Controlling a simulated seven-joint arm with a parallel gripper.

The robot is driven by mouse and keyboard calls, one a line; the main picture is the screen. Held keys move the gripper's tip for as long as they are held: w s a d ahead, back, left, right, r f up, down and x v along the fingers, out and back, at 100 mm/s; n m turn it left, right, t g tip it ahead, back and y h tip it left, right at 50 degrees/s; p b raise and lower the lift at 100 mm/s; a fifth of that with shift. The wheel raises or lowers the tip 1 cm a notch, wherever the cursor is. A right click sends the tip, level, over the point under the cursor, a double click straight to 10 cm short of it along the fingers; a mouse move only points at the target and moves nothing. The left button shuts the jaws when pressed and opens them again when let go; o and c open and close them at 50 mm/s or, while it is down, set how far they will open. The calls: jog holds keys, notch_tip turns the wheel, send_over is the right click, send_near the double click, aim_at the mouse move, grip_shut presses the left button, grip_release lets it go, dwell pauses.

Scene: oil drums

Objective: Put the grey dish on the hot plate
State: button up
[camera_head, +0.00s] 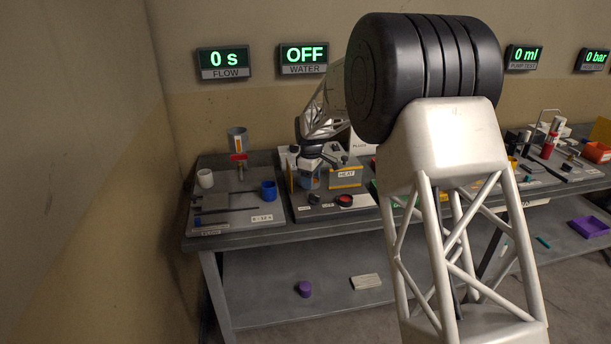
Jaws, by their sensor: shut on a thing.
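I do not see a grey dish clearly anywhere else. The hot plate cannot be made out clearly near the HEAT sign. A bluish thing (310,181) shows just below my gripper. I cannot tell whether they touch.
The left board (235,218) holds a white cup (205,178), a blue cup (269,190) and a funnel stand (238,145). A red-topped button (345,200) is at the middle board's front. A purple cylinder (304,289) and a pale block (365,282) lie on the lower shelf.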

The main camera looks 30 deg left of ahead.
jog(key=shift+w+a+f, duration=0.15)
jog(key=shift+w+a, duration=1.05)
jog(key=shift+w, duration=0.1)
jog(key=shift+w+a+f, duration=0.2)
jog(key=shift+w+a, duration=1)
jog(key=shift+w, duration=0.05)
jog(key=shift+w+a+f, duration=0.15)
jog(key=shift+w+a, duration=1.05)
jog(key=shift+w, duration=0.1)
jog(key=shift+f, duration=0.15)
jog(key=shift+f, duration=1.65)
jog(key=o, duration=1)
jog(key=shift+f, duration=0.15)
jog(key=shift+r, duration=0.2)
notch_tip(320, 180, up, 12)
jog(key=shift+f, duration=0.1)
